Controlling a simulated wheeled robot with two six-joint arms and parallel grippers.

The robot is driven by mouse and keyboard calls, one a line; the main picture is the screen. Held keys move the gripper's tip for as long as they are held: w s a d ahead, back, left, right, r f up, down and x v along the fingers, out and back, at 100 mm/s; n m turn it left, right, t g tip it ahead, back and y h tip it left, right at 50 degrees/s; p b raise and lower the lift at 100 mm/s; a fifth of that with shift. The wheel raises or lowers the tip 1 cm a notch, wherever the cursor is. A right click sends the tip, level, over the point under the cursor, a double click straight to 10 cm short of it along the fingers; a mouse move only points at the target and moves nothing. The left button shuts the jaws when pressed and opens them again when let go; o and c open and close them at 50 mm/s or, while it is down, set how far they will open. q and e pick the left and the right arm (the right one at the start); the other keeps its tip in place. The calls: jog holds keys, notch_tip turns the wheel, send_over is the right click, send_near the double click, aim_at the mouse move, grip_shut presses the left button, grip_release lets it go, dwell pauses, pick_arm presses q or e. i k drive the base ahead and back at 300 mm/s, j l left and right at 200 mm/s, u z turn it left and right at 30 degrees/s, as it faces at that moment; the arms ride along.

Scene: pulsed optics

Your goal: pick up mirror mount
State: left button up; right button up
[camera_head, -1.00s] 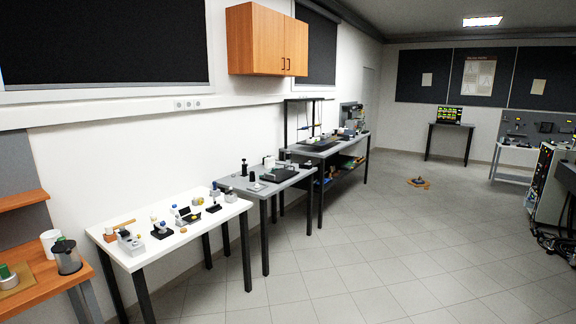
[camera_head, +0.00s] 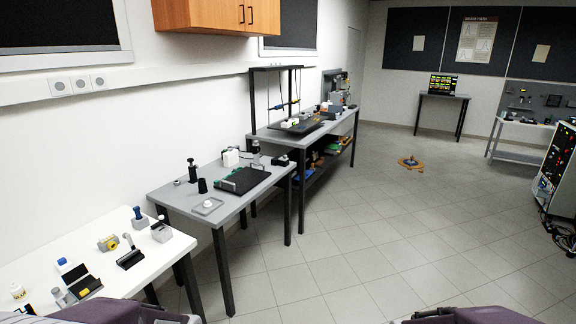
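I cannot tell for sure which object is the mirror mount. Small optics parts stand on the white table at the lower left: a yellow part (camera_head: 108,243), a black stand with a rod (camera_head: 130,258), a grey block with a blue-topped post (camera_head: 139,218) and another grey block (camera_head: 161,231). On the grey table (camera_head: 163,197) are a black post (camera_head: 192,171) and a small light plate with a round knob (camera_head: 207,206). Purple and grey parts of my arms show at the bottom edge. Neither gripper's fingers are visible.
A longer grey bench (camera_head: 340,124) with a lower shelf stands behind. A small object on an orange base (camera_head: 411,163) lies on the floor. An equipment rack (camera_head: 556,172) stands at the right edge. The tiled floor (camera_head: 370,230) between is clear.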

aim_at(256, 149)
jog(key=i, duration=0.75)
jog(key=i+u, duration=0.1)
jog(key=i, duration=0.6)
jog(key=i+l+u, duration=0.1)
jog(key=i, duration=0.65)
jog(key=i+l+u, duration=0.15)
jog(key=i+u, duration=0.25)
jog(key=i+l+u, duration=0.2)
jog(key=u, duration=0.15)
jog(key=i+l+u, duration=0.9)
jog(key=l+u, duration=0.1)
jog(key=l, duration=0.3)
